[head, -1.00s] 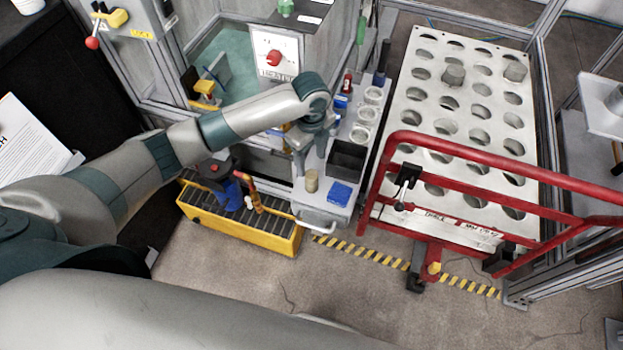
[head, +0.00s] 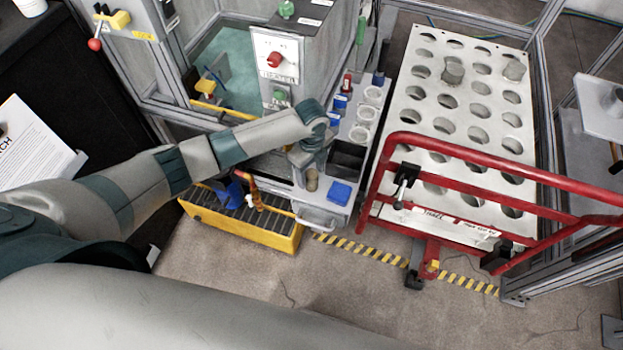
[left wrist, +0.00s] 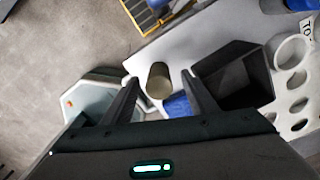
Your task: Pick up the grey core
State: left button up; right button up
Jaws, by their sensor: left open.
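A short grey-tan core (head: 312,180) stands upright on the light grey bench top, between a black bin and the bench's left edge. In the left wrist view the core (left wrist: 158,80) shows between the two fingertips of my left gripper (left wrist: 160,84). The jaws are open, one finger on each side, with a gap to the core. In the head view my left gripper (head: 303,176) is just left of the core, partly hidden by my wrist. Two other grey cores, the left one (head: 453,73) and the right one (head: 515,70), sit in the perforated rack. My right gripper is out of view.
The black bin (head: 346,160) and a blue block (head: 340,193) stand close to the core. White ring holders (head: 360,134) line the bench behind. A yellow cart (head: 250,235) is at the front left. A red rail (head: 500,160) crosses before the rack (head: 425,95).

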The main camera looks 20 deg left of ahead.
aim_at(311, 181)
pick_arm(q)
jog(key=shift+s+f+p, duration=0.15)
jog(key=shift+f+p, duration=0.3)
jog(key=shift+f, duration=1.6)
jog(key=c, duration=1.1)
